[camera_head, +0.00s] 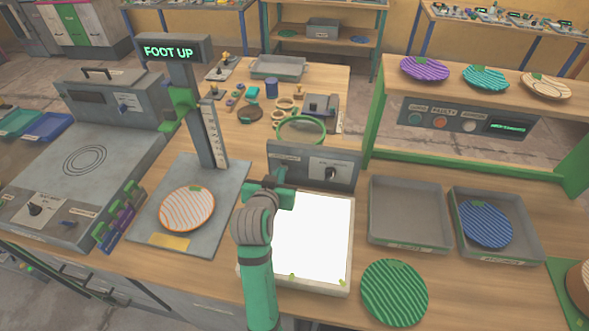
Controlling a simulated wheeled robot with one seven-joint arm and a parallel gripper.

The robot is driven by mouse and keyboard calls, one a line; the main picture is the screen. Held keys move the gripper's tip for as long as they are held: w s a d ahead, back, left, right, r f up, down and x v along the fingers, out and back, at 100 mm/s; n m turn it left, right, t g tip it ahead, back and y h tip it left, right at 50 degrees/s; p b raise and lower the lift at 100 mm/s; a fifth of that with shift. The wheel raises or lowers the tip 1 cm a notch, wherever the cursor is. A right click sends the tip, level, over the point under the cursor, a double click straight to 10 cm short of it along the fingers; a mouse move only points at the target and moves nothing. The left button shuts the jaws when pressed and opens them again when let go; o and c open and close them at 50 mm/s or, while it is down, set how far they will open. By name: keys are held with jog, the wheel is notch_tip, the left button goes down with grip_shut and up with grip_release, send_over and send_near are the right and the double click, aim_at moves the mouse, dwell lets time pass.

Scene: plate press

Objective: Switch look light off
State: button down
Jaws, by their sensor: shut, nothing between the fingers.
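The look light is a flat panel (315,240) glowing bright white on the bench. A grey control box (285,163) stands along its back edge, with a pale label plate and a dark knob (331,173) on its right half. My gripper (272,184) is shut and empty, over the panel's back left corner and in front of the box's left half. It is left of the knob and apart from it. My arm hides the panel's left side, and the fingertips are hard to make out.
A green striped plate (394,292) lies right of the panel's front. An empty grey tray (409,243) and a tray (526,257) with a blue plate (485,223) stand further right. Left is a gauge stand (207,120) reading "FOOT UP" with an orange striped plate (187,209).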

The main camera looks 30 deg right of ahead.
jog(key=shift+a+f, duration=0.15)
jog(key=shift+f, duration=0.15)
jog(key=shift+s, duration=0.1)
jog(key=shift+r, duration=0.1)
jog(key=shift+r, duration=0.75)
